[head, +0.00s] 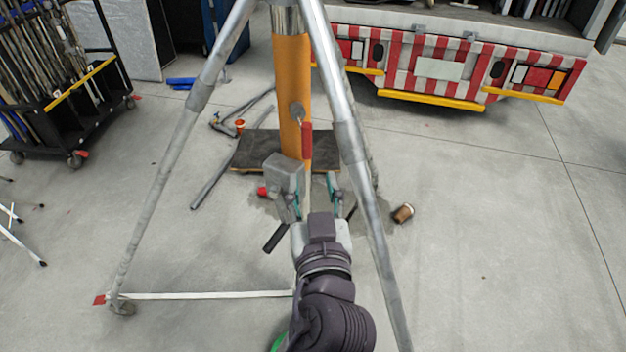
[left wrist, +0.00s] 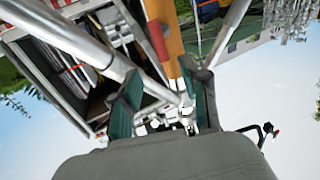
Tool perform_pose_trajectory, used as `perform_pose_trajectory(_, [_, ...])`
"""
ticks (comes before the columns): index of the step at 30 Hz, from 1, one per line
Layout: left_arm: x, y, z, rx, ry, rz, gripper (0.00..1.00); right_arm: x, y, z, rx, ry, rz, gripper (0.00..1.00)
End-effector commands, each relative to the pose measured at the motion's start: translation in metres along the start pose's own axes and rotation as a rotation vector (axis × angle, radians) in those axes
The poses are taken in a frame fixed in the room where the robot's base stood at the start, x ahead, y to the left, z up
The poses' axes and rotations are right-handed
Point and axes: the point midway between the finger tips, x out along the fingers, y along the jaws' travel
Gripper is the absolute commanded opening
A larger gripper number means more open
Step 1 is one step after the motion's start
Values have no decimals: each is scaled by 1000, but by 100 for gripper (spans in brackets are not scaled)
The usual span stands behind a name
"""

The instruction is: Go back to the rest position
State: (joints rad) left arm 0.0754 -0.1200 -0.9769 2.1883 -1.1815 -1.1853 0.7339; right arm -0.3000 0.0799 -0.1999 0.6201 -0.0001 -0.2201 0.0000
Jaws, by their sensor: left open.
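My left gripper (head: 318,195) is in the middle of the head view, in front of the orange column (head: 292,95). Its teal-padded fingers are apart, and I see nothing clamped between them. My right gripper is not in view.
Grey tripod legs (head: 352,150) stand on both sides of my left arm, with a white bar (head: 210,295) low at left. A grey block (head: 284,172) sits close to the left finger. A copper-coloured cup (head: 403,213) lies at right. Open floor extends right.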

Motion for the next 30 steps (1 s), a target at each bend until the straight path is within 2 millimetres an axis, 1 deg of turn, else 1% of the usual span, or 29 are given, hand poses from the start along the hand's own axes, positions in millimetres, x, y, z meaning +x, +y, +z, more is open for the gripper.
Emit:
perform_pose_trajectory(8, [0, 0, 0, 0, 0, 0, 45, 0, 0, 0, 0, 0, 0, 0])
perform_pose_trajectory(10, [1, 1, 3, 6, -4, 2, 45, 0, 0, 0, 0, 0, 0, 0])
perform_pose_trajectory(11, [3, 2, 6, 13, -10, 5, 45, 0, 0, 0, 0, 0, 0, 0])
perform_pose_trajectory(12, [5, 4, 15, 30, -23, 10, 45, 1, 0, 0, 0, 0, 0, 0])
perform_pose_trajectory(14, [12, 9, 35, 71, -56, 25, 45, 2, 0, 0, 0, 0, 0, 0])
perform_pose_trajectory(17, [27, 19, 92, 169, -148, 67, 45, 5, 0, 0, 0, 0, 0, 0])
perform_pose_trajectory(18, [32, 21, 121, 213, -193, 89, 45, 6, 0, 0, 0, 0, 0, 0])
perform_pose_trajectory(20, [38, 23, 168, 274, -268, 125, 45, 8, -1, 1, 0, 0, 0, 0])
perform_pose_trajectory(21, [40, 22, 199, 309, -318, 148, 45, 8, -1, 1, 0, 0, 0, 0])
perform_pose_trajectory(23, [40, 18, 246, 353, -394, 181, 45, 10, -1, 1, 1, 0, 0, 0])
perform_pose_trajectory(24, [38, 14, 276, 378, -444, 203, 45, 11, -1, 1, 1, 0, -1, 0])
perform_pose_trajectory(26, [33, 5, 322, 408, -520, 233, 45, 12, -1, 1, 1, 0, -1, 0])
perform_pose_trajectory(27, [27, -2, 351, 422, -571, 252, 45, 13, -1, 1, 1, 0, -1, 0])
perform_pose_trajectory(29, [16, -14, 394, 439, -645, 279, 45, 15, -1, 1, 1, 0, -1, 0])
perform_pose_trajectory(30, [7, -24, 422, 447, -696, 295, 45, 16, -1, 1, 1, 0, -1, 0])
